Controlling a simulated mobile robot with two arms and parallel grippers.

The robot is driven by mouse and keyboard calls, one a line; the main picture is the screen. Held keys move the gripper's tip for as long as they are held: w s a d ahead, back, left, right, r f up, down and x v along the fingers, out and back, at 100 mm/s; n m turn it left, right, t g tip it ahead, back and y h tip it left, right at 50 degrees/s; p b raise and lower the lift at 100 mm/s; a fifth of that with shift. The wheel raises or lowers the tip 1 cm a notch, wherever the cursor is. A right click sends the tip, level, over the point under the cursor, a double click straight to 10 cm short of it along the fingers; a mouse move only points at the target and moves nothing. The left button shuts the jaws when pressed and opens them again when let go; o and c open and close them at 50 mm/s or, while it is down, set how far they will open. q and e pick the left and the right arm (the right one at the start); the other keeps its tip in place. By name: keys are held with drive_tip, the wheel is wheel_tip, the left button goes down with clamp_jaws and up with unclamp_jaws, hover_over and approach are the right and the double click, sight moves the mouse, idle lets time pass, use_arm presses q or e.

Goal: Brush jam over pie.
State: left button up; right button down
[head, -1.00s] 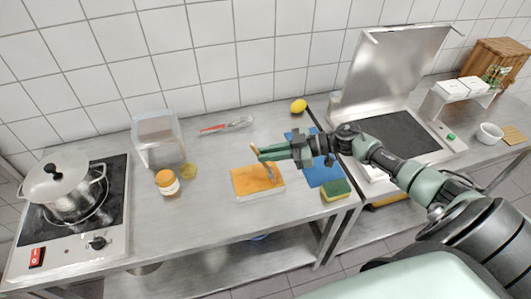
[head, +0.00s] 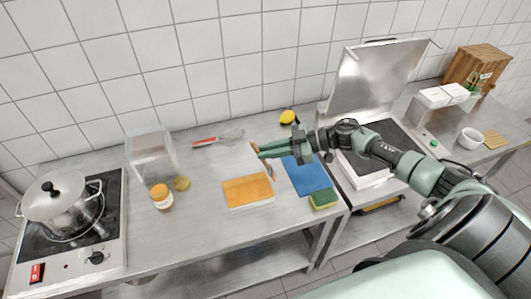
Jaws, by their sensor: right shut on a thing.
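The pie (head: 246,192) is a flat rectangular orange slab with a pale edge, lying on the steel table. My right gripper (head: 262,151) is shut on a brush (head: 267,166) with a light wooden handle. The brush is tilted, its bristle end pointing down at the pie's far right corner; I cannot tell whether it touches. A small jar (head: 162,202) with an orange top, likely the jam, stands left of the pie. A yellowish round piece (head: 182,183) lies beside it. My left gripper is not in view.
A pot (head: 62,200) sits on a hob at left. A clear box (head: 150,155), a red-handled whisk (head: 218,138) and a lemon (head: 287,117) stand or lie at the back. A blue cloth (head: 306,176) and a sponge (head: 324,199) lie right of the pie. An open grill (head: 374,90) stands further right.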

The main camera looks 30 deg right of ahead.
drive_tip(key=shift+r+p, duration=0.45)
drive_tip(key=shift+r, duration=0.5)
drive_tip(key=shift+f, duration=0.1)
drive_tip(key=shift+a, duration=0.15)
